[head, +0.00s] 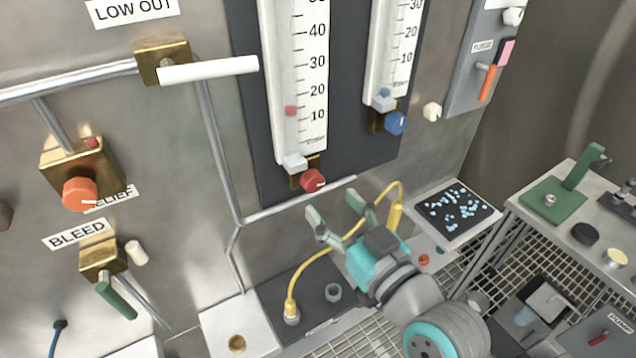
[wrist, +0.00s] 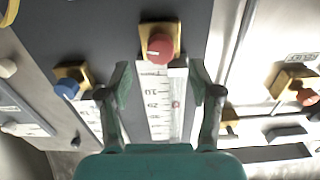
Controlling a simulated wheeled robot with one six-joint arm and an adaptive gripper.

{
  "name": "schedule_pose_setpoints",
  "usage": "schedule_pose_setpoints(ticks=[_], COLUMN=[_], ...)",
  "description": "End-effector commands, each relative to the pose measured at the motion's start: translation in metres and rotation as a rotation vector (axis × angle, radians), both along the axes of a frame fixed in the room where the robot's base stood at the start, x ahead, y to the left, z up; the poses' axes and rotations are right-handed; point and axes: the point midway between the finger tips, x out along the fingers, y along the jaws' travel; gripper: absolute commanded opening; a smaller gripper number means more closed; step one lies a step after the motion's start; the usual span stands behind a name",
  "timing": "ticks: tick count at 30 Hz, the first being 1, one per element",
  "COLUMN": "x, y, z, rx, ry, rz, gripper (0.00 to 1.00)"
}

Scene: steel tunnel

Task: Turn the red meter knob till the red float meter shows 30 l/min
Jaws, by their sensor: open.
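The red meter knob (head: 313,180) sits on a brass block at the foot of the left float meter (head: 315,75). In the head view the red float (head: 291,111) stands just above the 10 mark. My gripper (head: 335,208) is open and empty, below and to the right of the knob, apart from it. In the wrist view the red knob (wrist: 160,49) shows centred beyond the spread fingers (wrist: 160,70), its white pointer line visible. The scale appears upside down there, and the red float (wrist: 176,104) shows between the fingers.
A second meter with a blue knob (head: 396,122) stands right of the red one. A white-handled valve (head: 208,69) and a pipe lie to the left. A yellow cable (head: 335,247) loops up behind my gripper. A bench (head: 590,215) stands at right.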

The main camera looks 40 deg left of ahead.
Motion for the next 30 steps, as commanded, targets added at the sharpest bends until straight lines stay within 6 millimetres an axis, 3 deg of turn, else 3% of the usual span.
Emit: schedule_pose_setpoints(ticks=[3, 10, 23, 24, 30], x=[0.008, 0.020, 0.024, 0.024, 0.024], y=[0.021, 0.049, 0.058, 0.058, 0.058], z=[0.000, 0.000, 0.000, 0.000, 0.000], rx=[0.000, 0.000, 0.000, 0.000, 0.000], ry=[-0.001, -0.001, -0.001, -0.001, -0.001], rz=[0.002, 0.001, -0.001, -0.001, -0.001], gripper=[0.64, 0.64, 0.64, 0.61, 0.11])
